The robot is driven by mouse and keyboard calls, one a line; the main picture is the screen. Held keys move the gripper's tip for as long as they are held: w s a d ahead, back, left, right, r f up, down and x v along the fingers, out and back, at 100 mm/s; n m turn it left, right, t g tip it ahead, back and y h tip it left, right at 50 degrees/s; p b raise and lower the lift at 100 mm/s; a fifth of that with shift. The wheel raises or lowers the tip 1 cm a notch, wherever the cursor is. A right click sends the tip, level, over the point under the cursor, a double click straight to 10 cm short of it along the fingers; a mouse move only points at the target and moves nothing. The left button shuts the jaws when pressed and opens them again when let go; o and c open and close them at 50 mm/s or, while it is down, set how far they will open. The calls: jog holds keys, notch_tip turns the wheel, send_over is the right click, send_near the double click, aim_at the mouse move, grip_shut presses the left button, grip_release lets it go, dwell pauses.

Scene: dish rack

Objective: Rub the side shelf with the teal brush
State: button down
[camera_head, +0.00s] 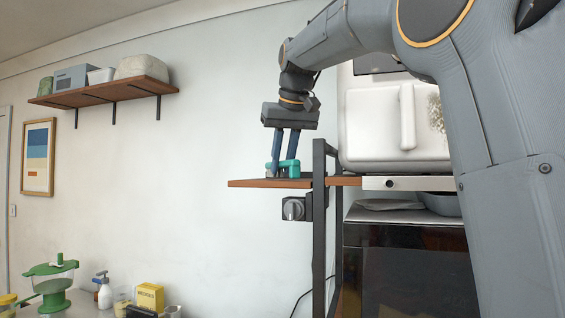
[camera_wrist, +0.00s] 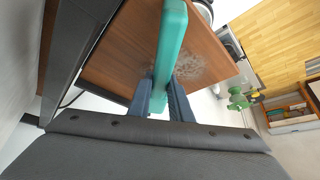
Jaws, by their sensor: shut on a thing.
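The teal brush (camera_head: 284,165) is held in my gripper (camera_head: 285,162), low over the side shelf (camera_head: 242,183). In the wrist view, my gripper (camera_wrist: 162,98) has its two blue fingers closed on the teal brush (camera_wrist: 170,45). The brown wooden side shelf (camera_wrist: 122,45) lies below it in that view, with a greyish-white smudge on its surface beside the brush. The brush's underside is hidden in both views, though in the head view it appears to rest at the shelf's surface.
A dark metal post (camera_head: 319,230) stands right of the shelf, with a white appliance (camera_head: 375,120) behind. A knob (camera_head: 293,208) hangs under the shelf. Bottles and a green-lidded container (camera_head: 52,268) stand lower left. The air left of the shelf is clear.

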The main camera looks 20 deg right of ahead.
jog(key=shift+f, duration=0.25)
